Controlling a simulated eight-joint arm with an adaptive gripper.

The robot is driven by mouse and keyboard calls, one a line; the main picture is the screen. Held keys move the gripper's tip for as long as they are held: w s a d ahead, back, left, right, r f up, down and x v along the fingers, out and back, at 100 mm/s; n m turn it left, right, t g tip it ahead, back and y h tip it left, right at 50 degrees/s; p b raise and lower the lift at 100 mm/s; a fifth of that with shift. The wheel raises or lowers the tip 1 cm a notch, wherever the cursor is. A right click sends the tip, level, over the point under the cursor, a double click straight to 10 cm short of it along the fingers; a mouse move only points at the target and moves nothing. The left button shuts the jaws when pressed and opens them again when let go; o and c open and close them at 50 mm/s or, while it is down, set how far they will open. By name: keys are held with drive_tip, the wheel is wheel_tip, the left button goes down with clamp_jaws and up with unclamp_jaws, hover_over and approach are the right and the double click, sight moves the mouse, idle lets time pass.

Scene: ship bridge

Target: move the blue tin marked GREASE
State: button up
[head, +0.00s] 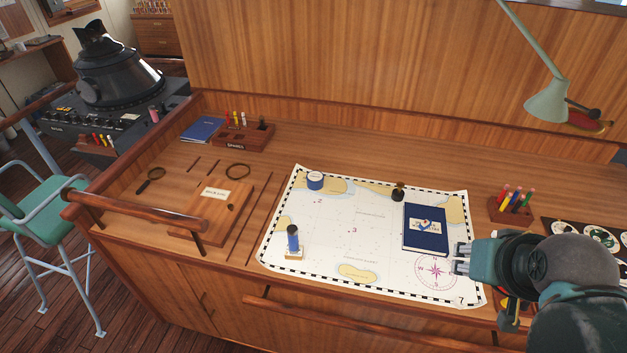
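A small round blue tin with a pale band (315,181) stands on the upper left part of the chart (330,230). Its lettering is too small to read, so I cannot confirm the GREASE mark. A second blue, upright cylinder with a dark top (293,238) stands on a small pale base near the chart's lower left. My gripper (459,258) is over the chart's right edge, pointing left, far from both. Its two fingertips are apart and nothing shows between them.
A dark blue book (426,229) lies on the chart left of my gripper, with a small dark stamp-like object (397,192) nearby. A wooden box (214,212) and a magnifying glass (151,180) lie left. A pen holder (511,208) stands right. The chart's middle is clear.

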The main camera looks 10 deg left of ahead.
drive_tip(key=shift+w+a+r, duration=0.1)
drive_tip(key=shift+w+r, duration=0.1)
drive_tip(key=shift+w, duration=0.05)
clamp_jaws()
drive_tip(key=w+a+r+n+g, duration=0.1)
drive_tip(key=w+a+r+n, duration=0.3)
drive_tip(key=w, duration=0.5)
drive_tip(key=w+a+r+n+g, duration=0.1)
drive_tip(key=w+a+r, duration=0.35)
drive_tip(key=w, duration=0.35)
drive_tip(key=w+a+f+n+g+y, duration=0.1)
drive_tip(key=w+a+n, duration=0.1)
drive_tip(key=w+a, duration=0.55)
drive_tip(key=w+a+f+n+g, duration=0.1)
drive_tip(key=w+a+f+n, duration=0.15)
drive_tip(key=w+a, duration=0.45)
drive_tip(key=w+a+f+n+g, duration=0.1)
drive_tip(key=w+a+f+n, duration=0.1)
drive_tip(key=w+a+f, duration=0.35)
drive_tip(key=w+a+f+n+g, duration=0.1)
drive_tip(key=w+a+f+n, duration=0.15)
drive_tip(key=w+a, duration=0.55)
drive_tip(key=w+a+f+n, duration=0.1)
drive_tip(key=a+f+n, duration=0.1)
drive_tip(key=a+f, duration=0.5)
drive_tip(key=w+a+f+n+g+h, duration=0.1)
drive_tip(key=a+f+n, duration=0.1)
drive_tip(key=a+f, duration=0.5)
drive_tip(key=a, duration=0.4)
drive_tip(key=shift+w+f, duration=0.35)
